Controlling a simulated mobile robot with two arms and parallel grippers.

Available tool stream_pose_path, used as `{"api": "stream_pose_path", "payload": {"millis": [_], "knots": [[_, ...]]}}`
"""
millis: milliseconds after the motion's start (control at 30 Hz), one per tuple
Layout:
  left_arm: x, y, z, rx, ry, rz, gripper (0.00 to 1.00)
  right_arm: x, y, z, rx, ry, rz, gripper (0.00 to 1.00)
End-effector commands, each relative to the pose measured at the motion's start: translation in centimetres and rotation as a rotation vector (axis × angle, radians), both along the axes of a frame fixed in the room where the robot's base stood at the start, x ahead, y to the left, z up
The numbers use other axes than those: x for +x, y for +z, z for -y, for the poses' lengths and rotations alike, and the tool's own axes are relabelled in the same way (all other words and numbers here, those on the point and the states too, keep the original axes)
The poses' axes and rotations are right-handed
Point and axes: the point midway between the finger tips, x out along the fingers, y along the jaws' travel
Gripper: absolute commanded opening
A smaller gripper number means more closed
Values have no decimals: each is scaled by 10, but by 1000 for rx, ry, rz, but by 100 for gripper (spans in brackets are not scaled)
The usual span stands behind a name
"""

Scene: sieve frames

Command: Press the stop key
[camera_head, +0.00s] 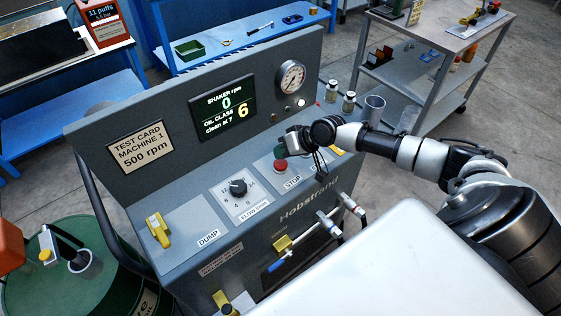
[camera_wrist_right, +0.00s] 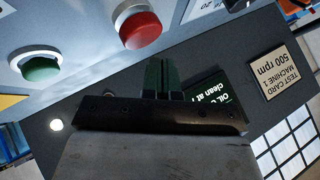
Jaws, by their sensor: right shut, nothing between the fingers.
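The red stop key (camera_head: 281,166) is a round button on the machine's sloped panel, above the STOP label (camera_head: 292,182). It also shows in the right wrist view (camera_wrist_right: 140,29), with a pale collar around it. My right gripper (camera_head: 281,152) is shut and empty, just behind the red key in the head view. In the wrist view its dark green fingers (camera_wrist_right: 161,76) lie together, below and right of the key and apart from it in the picture. The exact gap is unclear. My left gripper is not in view.
A green button (camera_wrist_right: 40,68) sits beside the red key in the wrist view. The display (camera_head: 223,106) reads shaker rpm 0, oil class 6. A flow knob (camera_head: 238,187) and a yellow dump lever (camera_head: 158,229) are left of the key. A metal cup (camera_head: 374,108) stands behind my right arm.

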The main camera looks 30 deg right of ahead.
Motion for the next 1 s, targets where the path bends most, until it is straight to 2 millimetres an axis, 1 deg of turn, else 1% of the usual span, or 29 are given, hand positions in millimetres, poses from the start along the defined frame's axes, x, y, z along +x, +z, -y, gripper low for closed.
{"api": "stream_pose_path", "payload": {"millis": [33,200,433,1000], "knots": [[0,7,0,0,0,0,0,0,7,0,0,0,0,0],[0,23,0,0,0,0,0,0,25,0,1,0,1,0],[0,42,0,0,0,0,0,0,47,0,1,-1,1,0],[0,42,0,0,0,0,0,0,47,0,0,0,0,0]]}}
